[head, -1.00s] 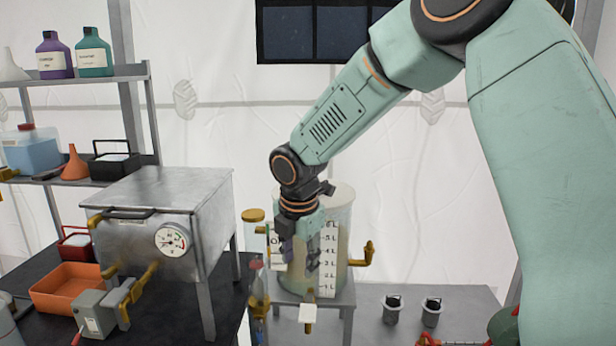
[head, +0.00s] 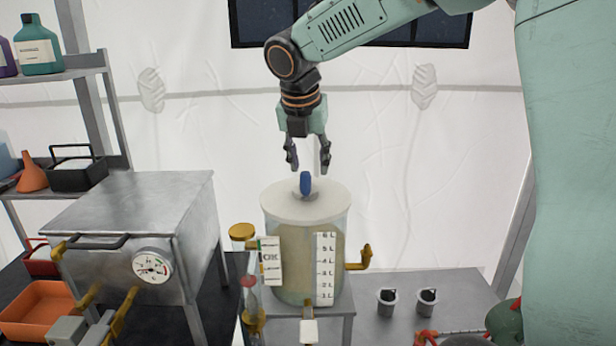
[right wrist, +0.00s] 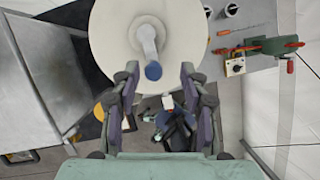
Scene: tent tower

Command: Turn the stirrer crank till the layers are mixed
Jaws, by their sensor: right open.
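The mixing tank (head: 306,265) is a clear cylinder with a litre scale, holding a cloudy tan liquid that looks even, with no distinct layers visible. Its pale round lid (head: 285,206) carries the stirrer crank, whose blue knob (head: 306,183) stands up on top. In the right wrist view the crank is a pale arm (right wrist: 147,38) ending in the blue knob (right wrist: 153,71). My right gripper (head: 308,170) is open and empty, pointing down just above the knob. In the right wrist view its fingers (right wrist: 158,80) lie either side of and below the knob. My left gripper is not in view.
A metal box with a gauge (head: 130,240) stands left of the tank. A brass tap (head: 362,257) juts from the tank's right, and an OK indicator (head: 270,262) is on its left front. Two small dark-handled cups (head: 387,302) sit on the right bench.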

